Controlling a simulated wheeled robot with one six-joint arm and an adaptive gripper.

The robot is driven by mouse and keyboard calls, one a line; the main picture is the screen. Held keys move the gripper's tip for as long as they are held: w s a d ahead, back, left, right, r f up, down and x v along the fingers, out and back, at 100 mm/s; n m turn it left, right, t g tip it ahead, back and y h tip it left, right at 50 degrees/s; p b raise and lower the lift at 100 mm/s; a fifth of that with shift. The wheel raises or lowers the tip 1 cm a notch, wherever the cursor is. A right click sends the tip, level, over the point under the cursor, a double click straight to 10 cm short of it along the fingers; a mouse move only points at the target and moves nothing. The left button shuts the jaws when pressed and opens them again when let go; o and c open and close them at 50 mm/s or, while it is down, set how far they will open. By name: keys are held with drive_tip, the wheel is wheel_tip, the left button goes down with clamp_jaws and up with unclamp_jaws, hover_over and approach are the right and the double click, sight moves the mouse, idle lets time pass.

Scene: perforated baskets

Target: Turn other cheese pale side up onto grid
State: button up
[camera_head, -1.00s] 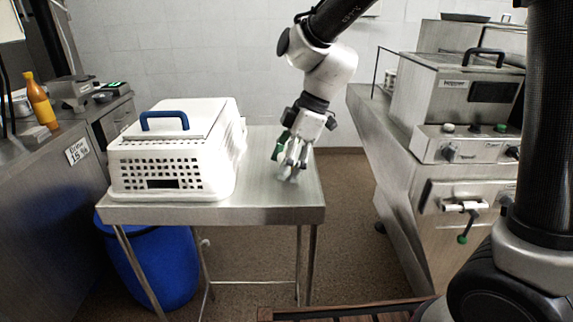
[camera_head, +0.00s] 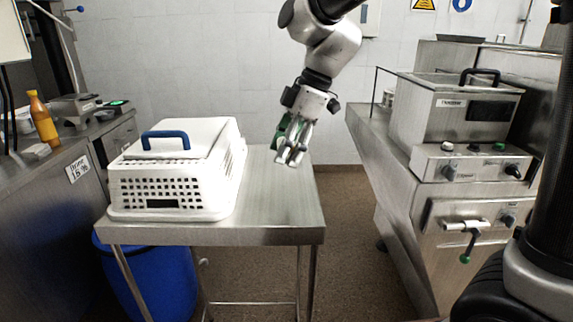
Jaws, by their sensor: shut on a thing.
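My gripper (camera_head: 291,156) points down above the right part of the steel table (camera_head: 266,210), clear of its top. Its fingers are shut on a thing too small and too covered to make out. A white perforated basket (camera_head: 163,194) with a white lid and blue handle (camera_head: 165,138) stands on the table to the left of my gripper. Its inside is hidden. I cannot make out a cheese or a grid in this view.
A blue barrel (camera_head: 155,280) stands under the table. Left is a steel counter (camera_head: 45,240) with an orange bottle (camera_head: 43,118). Right is a steel machine (camera_head: 465,175) with knobs and a protruding valve handle. The table's right and front parts are bare.

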sight(289, 194)
drive_tip(key=shift+f, duration=0.9)
drive_tip(key=shift+w+d+f+y, duration=0.15)
drive_tip(key=shift+d+f+y, duration=0.1)
drive_tip(key=shift+y, duration=0.75)
drive_tip(key=y, duration=0.2)
drive_tip(key=f+g+y, duration=0.1)
drive_tip(key=y, duration=0.1)
drive_tip(key=shift+d+f+g, duration=0.1)
drive_tip(key=shift+d+g, duration=0.05)
drive_tip(key=shift+g, duration=0.15)
wheel_tip(289, 194, down, 4)
drive_tip(key=g+y, duration=0.1)
drive_tip(key=y, duration=0.4)
drive_tip(key=shift+m, duration=0.3)
drive_tip(key=shift+f+g+y, duration=0.2)
drive_tip(key=shift+y, duration=0.5)
drive_tip(key=shift+f+g+y, duration=0.2)
drive_tip(key=shift+y, duration=0.5)
